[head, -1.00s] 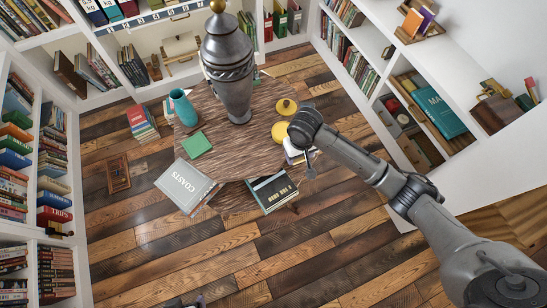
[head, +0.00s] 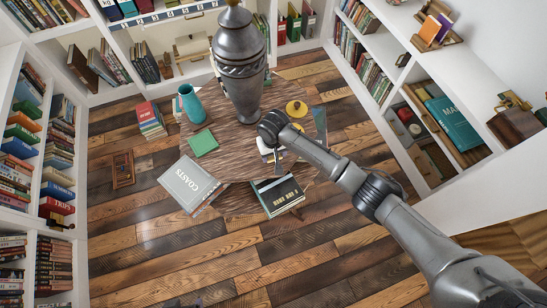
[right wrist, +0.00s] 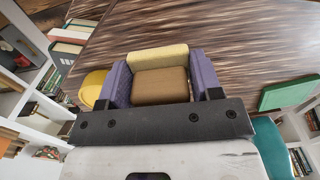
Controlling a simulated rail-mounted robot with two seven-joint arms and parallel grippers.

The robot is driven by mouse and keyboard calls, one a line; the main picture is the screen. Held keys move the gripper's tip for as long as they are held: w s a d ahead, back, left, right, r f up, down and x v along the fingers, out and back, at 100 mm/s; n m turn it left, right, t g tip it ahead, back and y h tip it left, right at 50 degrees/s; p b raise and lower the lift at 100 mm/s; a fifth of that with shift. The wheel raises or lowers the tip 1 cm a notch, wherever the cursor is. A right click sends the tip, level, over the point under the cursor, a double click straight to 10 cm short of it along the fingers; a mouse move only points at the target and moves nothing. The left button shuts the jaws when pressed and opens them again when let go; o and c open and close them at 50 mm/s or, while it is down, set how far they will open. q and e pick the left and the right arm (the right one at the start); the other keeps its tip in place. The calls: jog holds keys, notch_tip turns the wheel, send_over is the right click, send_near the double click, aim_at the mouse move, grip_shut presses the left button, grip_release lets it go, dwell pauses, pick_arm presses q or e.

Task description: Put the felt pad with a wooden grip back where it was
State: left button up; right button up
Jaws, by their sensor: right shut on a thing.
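The felt pad with a wooden grip (right wrist: 160,84) shows in the right wrist view as a brown wooden block with a cream strip along its far edge. My right gripper (right wrist: 160,92) is shut on it, with a purple finger at each side. It is over the round wood-grained table (head: 232,165); I cannot tell whether the pad touches the top. In the head view my right wrist hides most of the gripper, and the pad cannot be made out. My left gripper is not in view.
A tall grey urn (head: 240,75), a teal vase (head: 190,102), a green book (head: 203,143) and a yellow knobbed item (head: 297,109) stand or lie on the table. A COASTS book (head: 188,184) and dark books (head: 277,194) are at its front edge. Shelves surround the floor.

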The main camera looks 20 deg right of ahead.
aim_at(273, 158)
notch_tip(273, 158, down, 3)
jog(key=shift+s+f+b, duration=0.1)
jog(key=shift+f+b, duration=0.05)
jog(key=shift+b, duration=0.3)
jog(key=shift+f, duration=0.15)
jog(key=o, duration=0.8)
notch_tip(273, 158, up, 11)
jog(key=p, duration=0.2)
jog(key=shift+f+p, duration=0.15)
jog(key=shift+p, duration=0.15)
jog(key=shift+r, duration=0.8)
